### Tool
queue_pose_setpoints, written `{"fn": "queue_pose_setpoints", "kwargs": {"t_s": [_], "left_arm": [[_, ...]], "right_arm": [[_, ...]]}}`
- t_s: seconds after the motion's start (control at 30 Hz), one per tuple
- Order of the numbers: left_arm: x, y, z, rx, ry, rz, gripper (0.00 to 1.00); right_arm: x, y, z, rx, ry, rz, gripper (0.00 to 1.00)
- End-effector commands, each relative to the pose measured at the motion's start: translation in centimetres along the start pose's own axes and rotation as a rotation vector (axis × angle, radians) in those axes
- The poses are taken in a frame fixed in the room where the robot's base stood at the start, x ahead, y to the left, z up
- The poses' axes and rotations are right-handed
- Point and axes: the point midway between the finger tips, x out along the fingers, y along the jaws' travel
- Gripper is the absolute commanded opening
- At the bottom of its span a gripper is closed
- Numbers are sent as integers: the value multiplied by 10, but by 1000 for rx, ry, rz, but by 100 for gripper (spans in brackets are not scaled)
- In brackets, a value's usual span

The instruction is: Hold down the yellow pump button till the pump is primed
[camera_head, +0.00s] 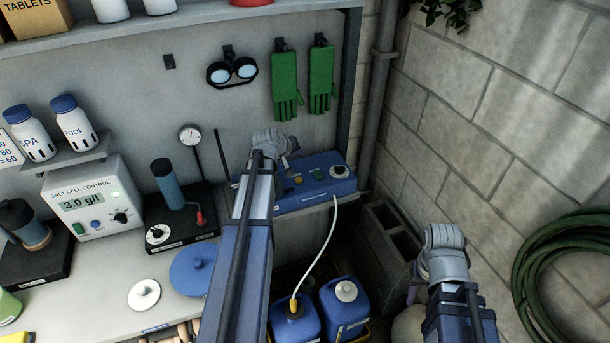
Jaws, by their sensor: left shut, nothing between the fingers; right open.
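The blue pump box (330,188) sits on a shelf at the back, right of centre. Its top carries a small yellow-orange button (298,180), a green button (321,177) and a dark round knob (338,172). My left gripper (286,161) is shut and empty, over the left part of the box, just behind and left of the yellow button. Its wrist hides most of the fingers, and I cannot tell whether they touch the box. My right gripper (414,290) is open and empty at lower right, well away from the box, its fingers mostly hidden by the wrist.
A pale tube (328,245) runs from the box down to a blue canister (295,325), beside a second one (345,308). Concrete blocks (385,240) and a coiled green hose (535,270) lie to the right. Green gloves (286,85) hang above. A salt cell control (92,200) stands left.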

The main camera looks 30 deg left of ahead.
Motion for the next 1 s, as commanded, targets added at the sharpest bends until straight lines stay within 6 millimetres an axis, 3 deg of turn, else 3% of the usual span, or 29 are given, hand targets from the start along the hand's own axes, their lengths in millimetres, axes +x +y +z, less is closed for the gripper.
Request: {"fn": "queue_pose_setpoints", "kwargs": {"t_s": [0.53, 1.0], "left_arm": [[6, -5, 5, 1, -1, 0, 0], [47, -34, 35, 1, -1, 0, 0]], "right_arm": [[9, -1, 0, 0, 0, 0, 50], [67, -6, -4, 2, 0, 0, 50]]}}
